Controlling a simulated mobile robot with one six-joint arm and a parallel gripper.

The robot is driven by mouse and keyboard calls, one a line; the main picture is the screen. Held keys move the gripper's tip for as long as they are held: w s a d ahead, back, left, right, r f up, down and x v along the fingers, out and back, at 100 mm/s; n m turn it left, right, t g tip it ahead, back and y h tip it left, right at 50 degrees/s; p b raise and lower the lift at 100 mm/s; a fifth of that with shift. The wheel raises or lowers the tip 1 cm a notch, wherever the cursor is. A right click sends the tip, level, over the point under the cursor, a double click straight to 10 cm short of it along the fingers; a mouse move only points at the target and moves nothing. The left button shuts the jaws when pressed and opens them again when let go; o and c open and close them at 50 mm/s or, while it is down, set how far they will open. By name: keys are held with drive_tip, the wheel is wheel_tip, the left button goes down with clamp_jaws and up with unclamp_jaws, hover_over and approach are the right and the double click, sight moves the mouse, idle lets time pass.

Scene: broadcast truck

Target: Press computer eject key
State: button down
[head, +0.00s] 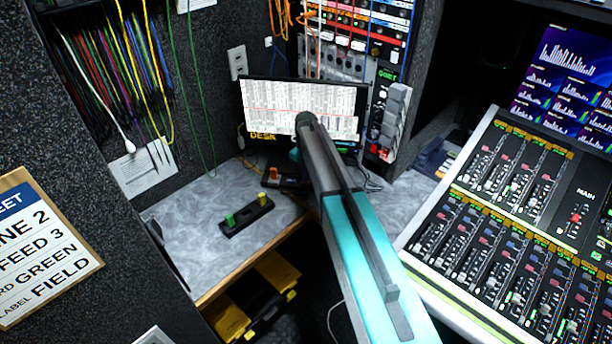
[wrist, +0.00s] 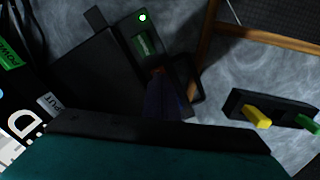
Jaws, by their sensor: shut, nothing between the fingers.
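The computer monitor (head: 300,108) stands on the desk at the back and shows a page of text above a yellow "DESK" label. A dark unit with an orange key (head: 273,174) sits below its left side. In the wrist view this orange key (wrist: 158,70) is partly covered by the tip of my gripper (wrist: 165,95). The gripper looks shut and empty, with its tip close to the key; I cannot tell whether they touch. A green patch (wrist: 146,43) lies just beyond the key. No eject marking is readable. In the head view my arm hides the gripper.
A black box (head: 232,229) with a green and a yellow key lies nearer on the grey desk; its yellow key (wrist: 257,117) shows in the wrist view. A mixing console (head: 520,220) stands at right. Cables hang at left. The desk's wooden edge (head: 250,260) is in front.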

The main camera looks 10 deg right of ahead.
drive_tip(key=shift+f+b, duration=0.4)
drive_tip(key=shift+f, duration=0.25)
drive_tip(key=shift+s+f, duration=0.2)
drive_tip(key=shift+f, duration=0.05)
drive_tip(key=shift+a, duration=0.1)
wheel_tip(320, 180, up, 5)
drive_tip(key=shift+w+r+p, duration=0.1)
drive_tip(key=shift+r+p, duration=0.1)
drive_tip(key=shift+p, duration=0.7)
wheel_tip(320, 180, up, 10)
drive_tip(key=b, duration=0.3)
drive_tip(key=shift+f, duration=0.2)
